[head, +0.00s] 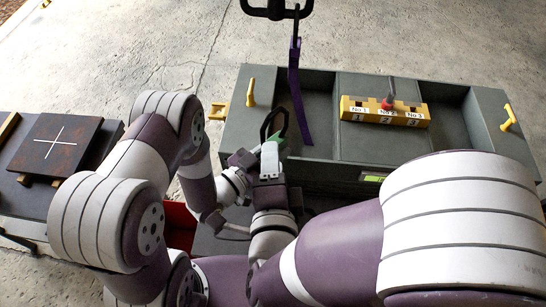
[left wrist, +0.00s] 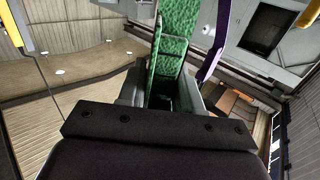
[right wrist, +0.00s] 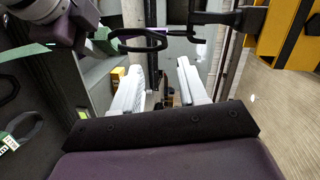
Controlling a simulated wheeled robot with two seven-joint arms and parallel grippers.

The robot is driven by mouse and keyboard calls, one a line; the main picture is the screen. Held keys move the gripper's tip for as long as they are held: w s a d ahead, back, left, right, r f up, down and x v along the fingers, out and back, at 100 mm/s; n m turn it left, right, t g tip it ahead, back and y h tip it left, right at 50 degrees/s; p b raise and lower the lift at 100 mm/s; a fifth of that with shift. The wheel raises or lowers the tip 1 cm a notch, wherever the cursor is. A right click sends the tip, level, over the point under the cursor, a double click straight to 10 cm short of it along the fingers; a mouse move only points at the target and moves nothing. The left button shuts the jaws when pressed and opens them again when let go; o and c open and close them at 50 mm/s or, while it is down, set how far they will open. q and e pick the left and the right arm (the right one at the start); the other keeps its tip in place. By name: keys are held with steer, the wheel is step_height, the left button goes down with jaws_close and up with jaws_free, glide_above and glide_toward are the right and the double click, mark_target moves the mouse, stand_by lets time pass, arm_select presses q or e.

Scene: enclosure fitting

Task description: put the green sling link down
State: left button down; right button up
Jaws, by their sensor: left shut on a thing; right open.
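The green sling link shows in the head view as a black ring (head: 273,124) with a short green strap piece, at the left end of the grey enclosure. My left gripper (head: 252,160) is shut on it. In the left wrist view the green strap (left wrist: 172,45) rises from between the left fingers (left wrist: 173,98). My right gripper (right wrist: 162,85) is open with nothing between its white fingers; in the head view it is just in front of the left one. The lower part of the green sling is hidden by my arms.
A purple sling (head: 297,95) hangs from a dark hook (head: 277,10) over the grey enclosure (head: 345,90). A yellow block (head: 360,112) numbered 1 to 3 sits there, with a red piece on it. Yellow handles stand at the enclosure's ends. A dark board with a white cross (head: 55,146) lies left.

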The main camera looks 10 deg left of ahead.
arm_select(q)
steer(key=shift+w, duration=0.1)
arm_select(e)
steer(key=x, duration=1.2)
steer(key=shift+r, duration=0.2)
jaws_close()
arm_select(q)
steer(key=c, duration=0.7)
jaws_free()
arm_select(e)
steer(key=shift+r, duration=0.1)
